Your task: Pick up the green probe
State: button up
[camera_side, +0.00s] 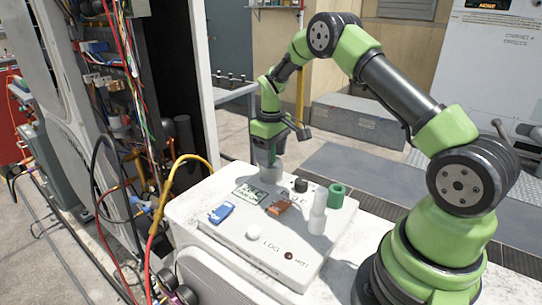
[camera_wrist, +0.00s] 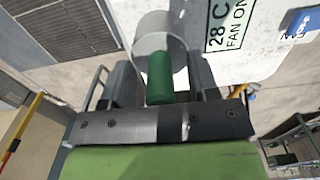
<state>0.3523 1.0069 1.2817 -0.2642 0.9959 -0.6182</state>
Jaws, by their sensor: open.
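The green probe (camera_wrist: 159,78) shows in the wrist view as a short dark green cylinder between my two grey fingers, with its far end at a pale round cup (camera_wrist: 160,35). I cannot tell whether the fingers touch it. In the side view my gripper (camera_side: 270,137) is pointed down over the grey cup (camera_side: 267,155) at the back left of the white box. The jaws are open around the probe. The probe is not clearly seen in the side view, hidden by my gripper and the cup.
On the white box (camera_side: 240,240) are a display label (camera_side: 249,193), a blue piece (camera_side: 221,212), a brown piece (camera_side: 279,207), a white cylinder (camera_side: 318,212), a green hollow cylinder (camera_side: 337,196) and a black knob (camera_side: 300,185). An open wired cabinet stands at left.

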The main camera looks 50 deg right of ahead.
jog(key=shift+f, duration=0.25)
jog(key=c, duration=1)
jog(key=shift+r, duration=0.1)
